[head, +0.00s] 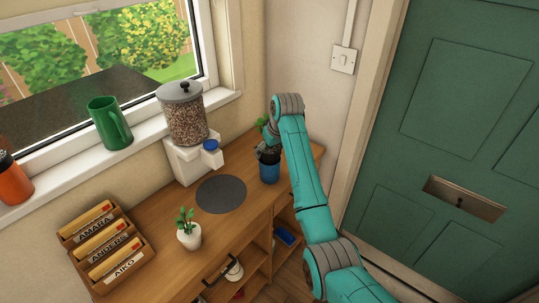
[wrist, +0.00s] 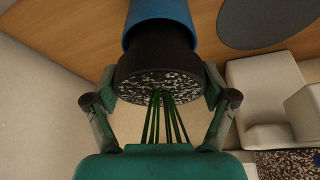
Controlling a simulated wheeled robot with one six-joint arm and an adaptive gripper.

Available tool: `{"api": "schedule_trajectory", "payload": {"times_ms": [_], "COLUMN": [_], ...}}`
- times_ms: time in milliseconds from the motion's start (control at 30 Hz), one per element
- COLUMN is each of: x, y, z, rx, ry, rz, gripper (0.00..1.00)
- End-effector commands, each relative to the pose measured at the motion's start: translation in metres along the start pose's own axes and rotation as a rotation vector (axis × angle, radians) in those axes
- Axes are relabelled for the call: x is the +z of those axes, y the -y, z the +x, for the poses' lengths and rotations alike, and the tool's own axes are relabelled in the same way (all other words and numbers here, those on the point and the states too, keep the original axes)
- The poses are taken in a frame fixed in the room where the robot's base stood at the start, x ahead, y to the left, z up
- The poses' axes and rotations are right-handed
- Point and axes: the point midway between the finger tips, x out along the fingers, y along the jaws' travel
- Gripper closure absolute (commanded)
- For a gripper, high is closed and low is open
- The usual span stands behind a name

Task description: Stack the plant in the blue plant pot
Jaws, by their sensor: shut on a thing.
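My gripper (wrist: 160,90) is shut on a black plant pot (wrist: 157,60), with one finger on each side of it. The pot holds speckled soil and thin green stems that point back toward the wrist camera. In the head view the plant's leaves (head: 263,122) show beside my wrist, and the black pot (head: 268,155) is partly hidden by my arm. The blue plant pot (head: 269,173) stands on the wooden cabinet directly below the black pot. It also shows in the wrist view (wrist: 160,12). The black pot's base meets or enters the blue pot's mouth; how deep it sits I cannot tell.
A dark round mat (head: 221,194) lies left of the blue pot. A food dispenser (head: 185,120) stands behind it. A small plant in a white pot (head: 188,232) and a wooden letter rack (head: 105,245) are toward the left. A green door (head: 460,110) stands at the right.

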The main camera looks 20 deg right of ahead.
Motion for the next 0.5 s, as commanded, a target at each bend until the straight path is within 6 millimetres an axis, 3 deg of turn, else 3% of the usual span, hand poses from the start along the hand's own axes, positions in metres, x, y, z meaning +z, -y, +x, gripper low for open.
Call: {"api": "schedule_trajectory", "payload": {"times_ms": [133, 500], "x": [0.007, 0.009], "y": [0.000, 0.000], "z": [0.017, 0.021], "rx": [0.000, 0.000], "ry": [0.000, 0.000], "rz": [0.000, 0.000], "gripper": [0.62, 0.62]}}
